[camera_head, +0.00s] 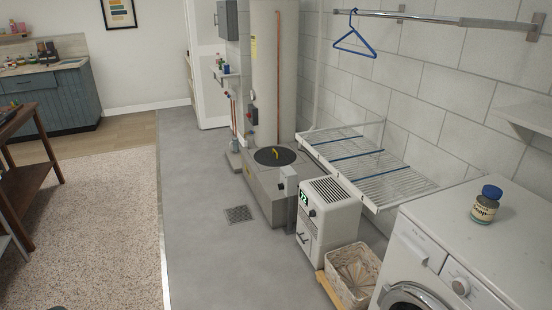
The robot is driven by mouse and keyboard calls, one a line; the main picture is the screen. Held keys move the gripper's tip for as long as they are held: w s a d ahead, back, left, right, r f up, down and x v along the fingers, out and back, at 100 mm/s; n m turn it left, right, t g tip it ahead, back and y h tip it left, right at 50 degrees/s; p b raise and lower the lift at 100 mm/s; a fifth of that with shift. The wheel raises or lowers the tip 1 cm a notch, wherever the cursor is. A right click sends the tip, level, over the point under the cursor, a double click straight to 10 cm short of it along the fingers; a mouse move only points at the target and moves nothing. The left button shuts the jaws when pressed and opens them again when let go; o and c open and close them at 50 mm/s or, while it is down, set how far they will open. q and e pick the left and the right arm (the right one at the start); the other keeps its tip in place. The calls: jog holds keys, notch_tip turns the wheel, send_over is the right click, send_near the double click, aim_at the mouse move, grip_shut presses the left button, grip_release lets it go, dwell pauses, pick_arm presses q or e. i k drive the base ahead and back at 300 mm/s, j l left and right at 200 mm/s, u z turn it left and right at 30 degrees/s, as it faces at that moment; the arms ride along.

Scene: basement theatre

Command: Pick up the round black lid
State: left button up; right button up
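The round black lid (263,158) lies flat on top of a low grey box (256,188) at the foot of the tall water heater, in the middle of the head view. A small grey box part (288,181) stands close to the lid's near right side. Neither of my grippers shows in this view. Nothing is seen touching the lid.
A white dehumidifier (327,218), a bin with a liner (352,272) and a washing machine (462,270) line the right. A wire drying rack (372,165) juts from the wall. Grey floor (195,220) left of the box is clear, with a drain.

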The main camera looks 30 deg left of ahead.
aim_at(274, 157)
jog(key=i+j+u, duration=0.2)
jog(key=j, duration=0.2)
jog(key=i+j+u, duration=0.7)
jog(key=u, duration=0.2)
jog(key=i+j+u, duration=0.2)
jog(key=i+u, duration=0.55)
jog(key=i, duration=1.05)
jog(key=i+j+z, duration=0.1)
jog(key=i, duration=1.35)
jog(key=i+z, duration=0.15)
jog(key=i, duration=0.35)
jog(key=i+j+z, duration=0.15)
jog(key=i, duration=0.35)
jog(key=i+z, duration=0.2)
jog(key=z, duration=0.2)
jog(key=i+j+z, duration=0.2)
jog(key=z, duration=0.2)
jog(key=i+j+z, duration=0.2)
jog(key=z, duration=0.15)
jog(key=i+j+z, duration=0.1)
jog(key=z, duration=0.3)
jog(key=i+j+z, duration=0.1)
jog(key=z, duration=0.25)
jog(key=i+j+z, duration=0.15)
jog(key=z, duration=0.25)
jog(key=i+j+z, duration=0.1)
jog(key=j+z, duration=0.15)
jog(key=z, duration=0.15)
jog(key=i+j+z, duration=0.15)
jog(key=i+z, duration=0.25)
